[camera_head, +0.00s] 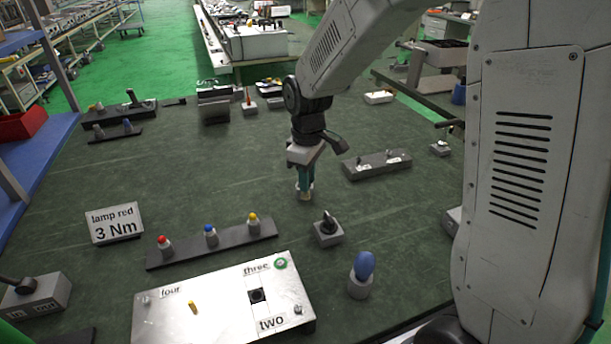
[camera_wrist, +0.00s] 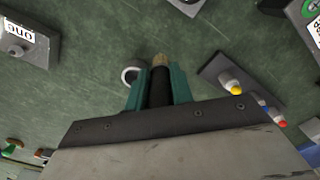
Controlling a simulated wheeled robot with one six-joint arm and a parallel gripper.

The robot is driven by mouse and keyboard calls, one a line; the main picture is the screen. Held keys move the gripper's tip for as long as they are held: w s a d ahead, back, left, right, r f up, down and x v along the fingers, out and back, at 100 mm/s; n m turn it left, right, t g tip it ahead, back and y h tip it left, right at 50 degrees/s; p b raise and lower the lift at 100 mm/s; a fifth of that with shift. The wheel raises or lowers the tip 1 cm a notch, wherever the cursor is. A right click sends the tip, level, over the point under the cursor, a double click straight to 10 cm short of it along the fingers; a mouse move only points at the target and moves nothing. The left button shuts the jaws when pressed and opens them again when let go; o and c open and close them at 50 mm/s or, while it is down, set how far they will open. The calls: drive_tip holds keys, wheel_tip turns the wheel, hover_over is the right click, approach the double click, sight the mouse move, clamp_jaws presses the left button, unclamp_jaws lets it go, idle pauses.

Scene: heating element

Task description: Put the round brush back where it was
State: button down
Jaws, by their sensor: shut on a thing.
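My gripper (camera_head: 305,184) points down over the middle of the green table, its teal fingers also showing in the wrist view (camera_wrist: 158,88). They are shut on a dark, round-handled thing with a tan bristle-like tip, which I take to be the round brush (camera_wrist: 160,62). The fingers hide most of its handle. A small white ring (camera_wrist: 130,75) lies just left of the fingers in the wrist view; the brush tip appears beside it, not inside it. In the head view the pale parts below the fingers are too small to separate, so the height above the table is unclear.
A block with a black knob (camera_head: 328,235) stands close in front of my gripper. A dark strip with red, blue and yellow lamps (camera_head: 190,248) lies front left; a grey strip (camera_head: 378,167) lies right. A blue bulb (camera_head: 364,265) and white panel (camera_head: 165,325) are nearer.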

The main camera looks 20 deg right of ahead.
drive_tip(key=shift+w+d+f, duration=0.3)
drive_tip(key=shift+w+f, duration=0.4)
drive_tip(key=shift+w, duration=0.35)
drive_tip(key=shift+w+d+f, duration=0.3)
drive_tip(key=shift+w+f, duration=0.35)
drive_tip(key=shift+w, duration=0.4)
drive_tip(key=shift+w+d+f, duration=0.3)
drive_tip(key=shift+w+f, duration=0.4)
drive_tip(key=shift+w, duration=0.35)
drive_tip(key=shift+f, duration=0.2)
drive_tip(key=c, duration=1.2)
unclamp_jaws()
wheel_tip(320, 180, up, 13)
drive_tip(key=shift+f, duration=0.2)
